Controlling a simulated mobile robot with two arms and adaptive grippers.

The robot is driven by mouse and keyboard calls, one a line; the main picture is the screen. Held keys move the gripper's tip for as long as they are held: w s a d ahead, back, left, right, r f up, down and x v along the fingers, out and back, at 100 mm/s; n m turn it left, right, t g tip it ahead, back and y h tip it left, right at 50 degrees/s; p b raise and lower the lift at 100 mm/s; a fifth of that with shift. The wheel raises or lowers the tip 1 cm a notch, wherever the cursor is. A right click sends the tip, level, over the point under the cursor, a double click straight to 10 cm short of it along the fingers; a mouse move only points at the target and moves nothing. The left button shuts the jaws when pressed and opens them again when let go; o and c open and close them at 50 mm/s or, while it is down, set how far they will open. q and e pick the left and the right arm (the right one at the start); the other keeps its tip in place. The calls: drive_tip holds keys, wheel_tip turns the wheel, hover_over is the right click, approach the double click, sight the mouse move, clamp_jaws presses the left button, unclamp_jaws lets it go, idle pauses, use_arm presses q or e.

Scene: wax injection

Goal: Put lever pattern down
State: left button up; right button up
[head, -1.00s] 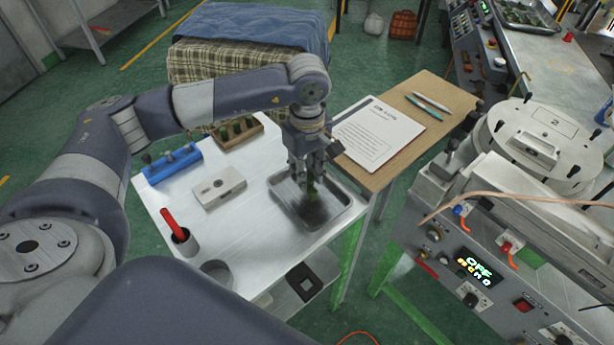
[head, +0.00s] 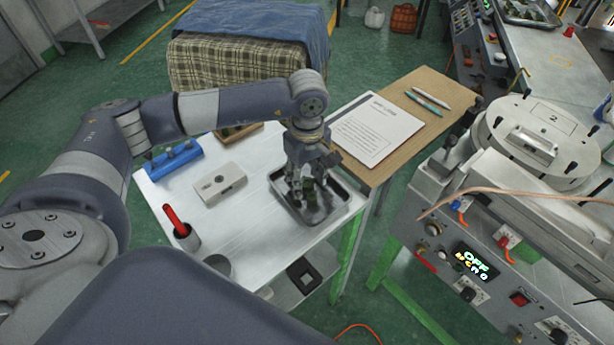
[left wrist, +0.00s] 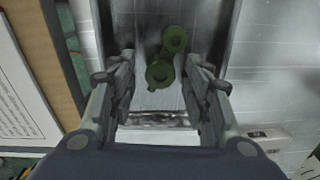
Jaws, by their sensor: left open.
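The lever pattern (left wrist: 165,60) is a small green piece with two round ends. It lies in the metal tray (head: 340,203) on the white table. In the left wrist view it sits between and just beyond my open fingers, with no visible contact. My left gripper (head: 308,192) is over the tray, fingers pointing down; it also shows in the left wrist view (left wrist: 160,100). In the head view the fingers hide much of the pattern. My right gripper is in neither view.
A board with a paper sheet (head: 376,130) adjoins at the back right. The control machine (head: 450,250) stands at the right.

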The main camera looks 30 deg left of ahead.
sight(308, 182)
use_arm(q)
drive_tip(key=shift+r+p, duration=0.3)
wheel_tip(308, 182, up, 12)
drive_tip(key=b, duration=0.3)
drive_tip(key=shift+b, duration=0.35)
drive_tip(key=shift+f, duration=0.1)
